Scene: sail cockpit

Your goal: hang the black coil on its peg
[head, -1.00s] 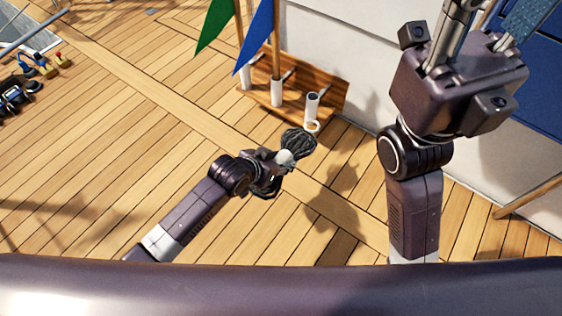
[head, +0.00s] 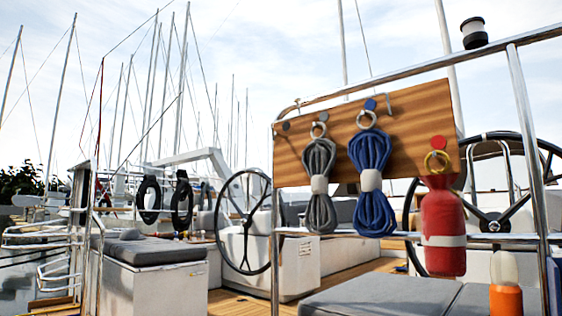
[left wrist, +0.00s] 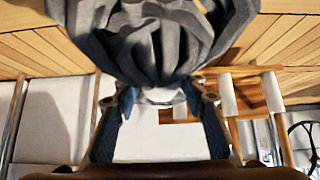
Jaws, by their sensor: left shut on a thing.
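My left gripper (left wrist: 158,98) is shut on the black coil (left wrist: 150,35), which fills the top of the left wrist view as dark grey loops with a pale band between the fingers. Neither my gripper nor this coil shows in the head view. A wooden board (head: 408,115) on the rail carries coloured discs. A dark disc (head: 285,127) at its left end has nothing hanging under it. A grey coil (head: 318,160), a blue coil (head: 371,160) and a red bag (head: 444,230) hang from the board by rings. My right gripper is out of view.
A steel rail (head: 517,110) frames the board. Steering wheels (head: 243,222) stand behind. In the left wrist view, wooden deck (left wrist: 40,50) and pale tubes (left wrist: 271,92) show beyond the coil.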

